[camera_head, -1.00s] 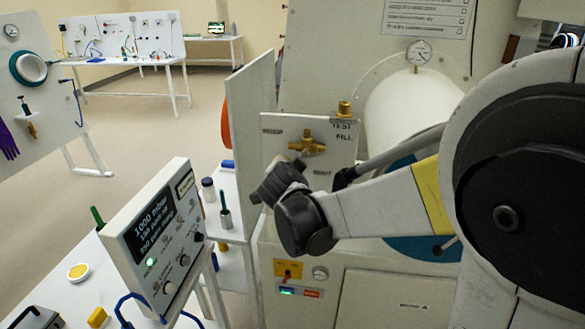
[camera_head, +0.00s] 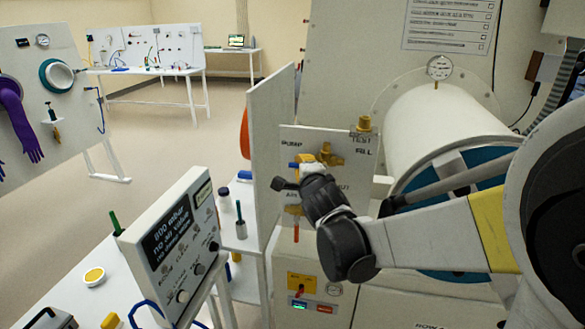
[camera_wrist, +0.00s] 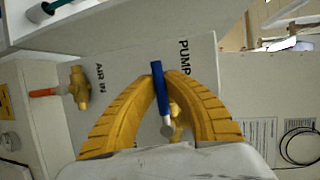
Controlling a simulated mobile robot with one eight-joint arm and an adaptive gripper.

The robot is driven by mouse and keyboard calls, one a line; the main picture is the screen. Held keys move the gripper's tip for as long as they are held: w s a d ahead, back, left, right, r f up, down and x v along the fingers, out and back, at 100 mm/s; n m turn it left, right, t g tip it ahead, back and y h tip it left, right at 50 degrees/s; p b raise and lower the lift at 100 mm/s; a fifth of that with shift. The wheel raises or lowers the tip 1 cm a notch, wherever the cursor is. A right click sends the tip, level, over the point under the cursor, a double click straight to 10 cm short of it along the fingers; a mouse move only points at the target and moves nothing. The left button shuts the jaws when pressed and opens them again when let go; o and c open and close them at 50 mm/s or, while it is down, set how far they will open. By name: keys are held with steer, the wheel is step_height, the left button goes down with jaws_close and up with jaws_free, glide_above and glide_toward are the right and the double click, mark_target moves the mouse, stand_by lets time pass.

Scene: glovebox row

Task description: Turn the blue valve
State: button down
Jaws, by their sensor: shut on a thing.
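The blue valve handle (camera_wrist: 163,92) is a slim bar on a brass valve body beside the PUMP label on a white panel (camera_wrist: 125,80). In the wrist view, the yellow fingers of my gripper (camera_wrist: 163,74) are closed around it, one on each side. The brass body behind it is partly hidden by the fingers. In the head view, a bit of the blue handle (camera_head: 293,165) shows at the fingertips of my gripper (camera_head: 302,161). My dark wrist covers the panel's lower middle.
A red-handled brass valve (camera_wrist: 76,88) sits by the AIR IN label. A white side panel (camera_head: 268,150) stands close on the left. Open floor lies left.

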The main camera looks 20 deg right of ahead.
steer(key=shift+r+m+t, duration=0.15)
steer(key=shift+m+t, duration=0.15)
stand_by(0.4)
steer(key=c, duration=1.4)
jaws_free()
steer(key=shift+r, duration=0.1)
steer(key=shift+c, duration=0.2)
steer(key=v, duration=1.2)
steer(key=shift+d, duration=0.15)
